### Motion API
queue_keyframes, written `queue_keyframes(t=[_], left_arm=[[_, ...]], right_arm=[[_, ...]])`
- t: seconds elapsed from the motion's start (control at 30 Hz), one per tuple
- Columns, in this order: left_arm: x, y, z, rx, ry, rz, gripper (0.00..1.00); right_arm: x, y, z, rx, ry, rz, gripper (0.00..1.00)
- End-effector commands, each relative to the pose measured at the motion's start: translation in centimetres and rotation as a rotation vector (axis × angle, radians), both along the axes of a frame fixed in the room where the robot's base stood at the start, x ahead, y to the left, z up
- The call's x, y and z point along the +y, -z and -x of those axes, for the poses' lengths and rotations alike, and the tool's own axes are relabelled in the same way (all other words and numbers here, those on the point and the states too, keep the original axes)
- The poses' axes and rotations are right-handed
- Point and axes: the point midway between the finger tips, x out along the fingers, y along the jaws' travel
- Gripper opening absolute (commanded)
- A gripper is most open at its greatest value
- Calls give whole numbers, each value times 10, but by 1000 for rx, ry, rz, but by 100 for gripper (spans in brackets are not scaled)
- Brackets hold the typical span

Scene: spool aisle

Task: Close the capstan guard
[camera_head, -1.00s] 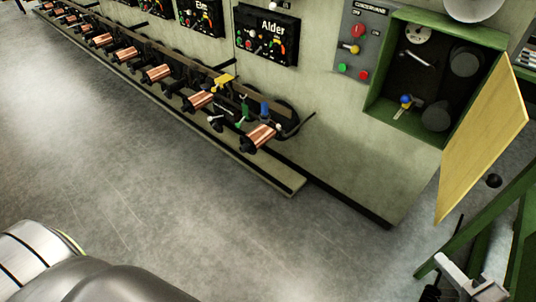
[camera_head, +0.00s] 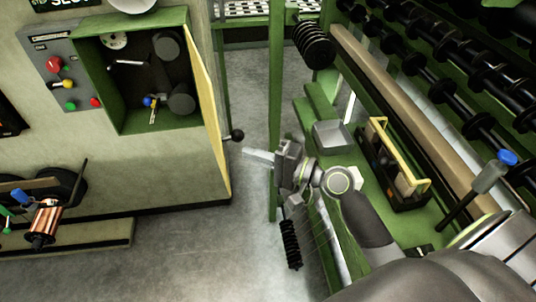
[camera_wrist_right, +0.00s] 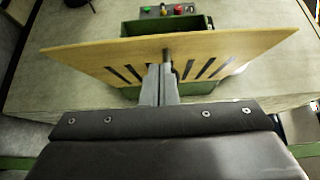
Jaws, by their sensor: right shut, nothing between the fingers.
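The capstan guard (camera_head: 212,110) is a yellow panel hinged at the right side of a green box (camera_head: 128,128). It stands open and is seen nearly edge-on in the head view. A dark round knob (camera_head: 238,136) sticks out from its outer face. My right gripper (camera_head: 250,152) is shut and empty, its tips just right of and below the knob. In the right wrist view the guard (camera_wrist_right: 230,45) shows black slots, and the shut fingers (camera_wrist_right: 158,78) point at it beside its dark knob stem (camera_wrist_right: 168,60). I cannot tell whether they touch. My left gripper is out of view.
Inside the box are dark round capstans (camera_head: 181,98) and a blue-tipped lever (camera_head: 152,105). A grey control panel (camera_head: 62,70) is on its left. A green rack (camera_head: 275,180) with a tool tote (camera_head: 395,180) stands close on the right. Grey floor lies below.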

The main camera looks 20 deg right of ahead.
Motion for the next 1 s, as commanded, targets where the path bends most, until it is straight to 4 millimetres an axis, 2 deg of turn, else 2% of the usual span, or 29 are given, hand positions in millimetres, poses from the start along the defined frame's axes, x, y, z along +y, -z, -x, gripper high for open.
queue_keyframes(t=[0.1, 0.33, 1.0], left_arm=[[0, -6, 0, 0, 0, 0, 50], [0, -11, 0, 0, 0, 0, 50], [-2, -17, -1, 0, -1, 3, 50]], right_arm=[[12, -2, -14, 0, 1, -4, 0], [27, -1, -32, 0, 1, -1, 0], [31, -1, -33, 1, 33, -1, 0]])
